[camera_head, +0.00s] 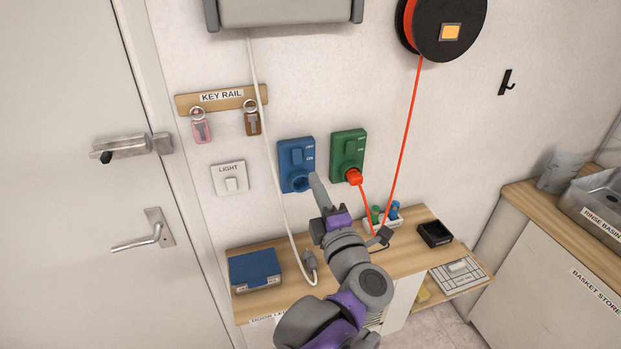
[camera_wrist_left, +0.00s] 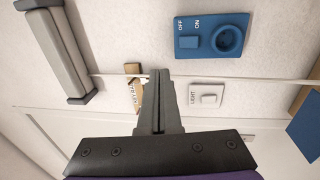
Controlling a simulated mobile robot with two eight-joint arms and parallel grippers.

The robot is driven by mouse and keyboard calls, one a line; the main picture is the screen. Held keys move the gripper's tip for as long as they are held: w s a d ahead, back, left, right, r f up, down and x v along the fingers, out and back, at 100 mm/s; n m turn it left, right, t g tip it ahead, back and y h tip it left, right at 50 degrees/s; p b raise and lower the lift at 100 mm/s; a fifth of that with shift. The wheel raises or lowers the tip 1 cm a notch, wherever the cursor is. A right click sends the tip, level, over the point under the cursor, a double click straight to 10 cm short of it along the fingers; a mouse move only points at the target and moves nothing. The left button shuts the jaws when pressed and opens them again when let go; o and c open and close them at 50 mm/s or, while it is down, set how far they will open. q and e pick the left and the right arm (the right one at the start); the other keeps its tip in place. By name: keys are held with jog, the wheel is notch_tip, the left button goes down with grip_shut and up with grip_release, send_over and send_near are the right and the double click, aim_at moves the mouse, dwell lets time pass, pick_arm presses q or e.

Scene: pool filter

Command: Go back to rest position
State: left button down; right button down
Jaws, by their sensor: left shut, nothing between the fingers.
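My left gripper (camera_head: 314,178) is raised in front of the wall, with its fingertips just by the lower right of the blue switched socket (camera_head: 293,155). Its fingers are shut and empty. In the left wrist view the shut fingertips (camera_wrist_left: 159,74) point at the wall, and the blue socket (camera_wrist_left: 216,36) is apart from them to the upper right, with its round outlet empty. My right gripper is in neither view.
A red plug (camera_head: 353,177) sits in the green socket (camera_head: 347,147). Its cord runs near my left arm. A white cable (camera_head: 271,150) hangs to a grey connector (camera_head: 310,262) above the wooden shelf (camera_head: 400,262). A blue box (camera_head: 255,269) and black tray (camera_head: 435,233) stand there.

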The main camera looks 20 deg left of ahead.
pick_arm(q)
jog(key=shift+s+d, duration=0.15)
jog(key=shift+s, duration=0.05)
jog(key=shift+r, duration=0.1)
jog(key=s+d+f+m+g+h, duration=0.1)
jog(key=s+d+f+m+h, duration=0.15)
jog(key=f+m+h, duration=0.55)
jog(key=s+d+f+m+h, duration=0.25)
jog(key=m+h, duration=0.45)
jog(key=m, duration=0.5)
jog(key=s+a+f+m+g+y, duration=0.2)
jog(key=s+a+f+g, duration=0.2)
jog(key=s+f, duration=0.4)
jog(key=s+a+f+m+g+y, duration=0.2)
jog(key=s+a+f+g, duration=0.3)
jog(key=s+f, duration=0.3)
jog(key=shift+a+f+m+g, duration=0.25)
jog(key=shift+f+m+g, duration=0.15)
jog(key=shift+f, duration=0.15)
